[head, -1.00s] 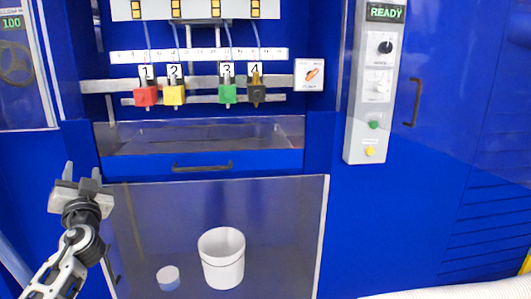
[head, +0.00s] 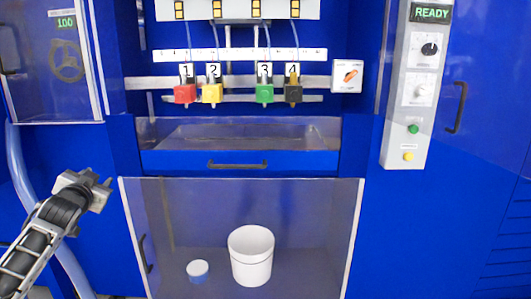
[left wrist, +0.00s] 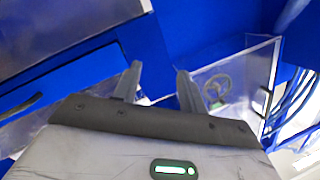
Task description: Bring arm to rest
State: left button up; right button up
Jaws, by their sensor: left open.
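My left gripper (head: 101,186) is at the left of the head view, in front of the blue machine (head: 110,245), with nothing between its fingers. Its two fingers stand apart in the left wrist view (left wrist: 157,84). It is left of the clear lower door and apart from it. My right gripper is not in view.
A white bucket (head: 251,256) and a small white and blue tub (head: 197,270) stand behind the clear lower door (head: 205,215). A drawer (head: 240,160) sits above it. Numbered coloured blocks hang higher up. A control panel (head: 411,100) reads READY. A pale hose (head: 22,180) runs at far left.

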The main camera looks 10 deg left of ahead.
pick_arm(q)
jog(key=s+d+f+m+g+h, duration=0.1)
jog(key=s+d+f+h, duration=0.1)
jog(key=s+d+f, duration=0.45)
jog(key=s+d+f+m+g+h, duration=0.1)
jog(key=s+d+f+h, duration=0.2)
jog(key=d+f, duration=0.6)
jog(key=s+d+f+h, duration=0.2)
jog(key=s+d+f, duration=0.3)
jog(key=d, duration=0.4)
jog(key=s+d+f+n+g+h, duration=0.1)
jog(key=s+d+f+g+h, duration=0.15)
jog(key=s+d, duration=0.85)
jog(key=s+d+r+n+p, duration=0.1)
jog(key=s+r+p, duration=0.4)
jog(key=s+p, duration=0.3)
jog(key=shift+d+g+p, duration=0.35)
jog(key=shift+p, duration=0.4)
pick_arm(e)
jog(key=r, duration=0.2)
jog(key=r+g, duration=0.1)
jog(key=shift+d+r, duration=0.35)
pick_arm(q)
jog(key=shift+s+f, duration=0.1)
jog(key=shift+f, duration=0.05)
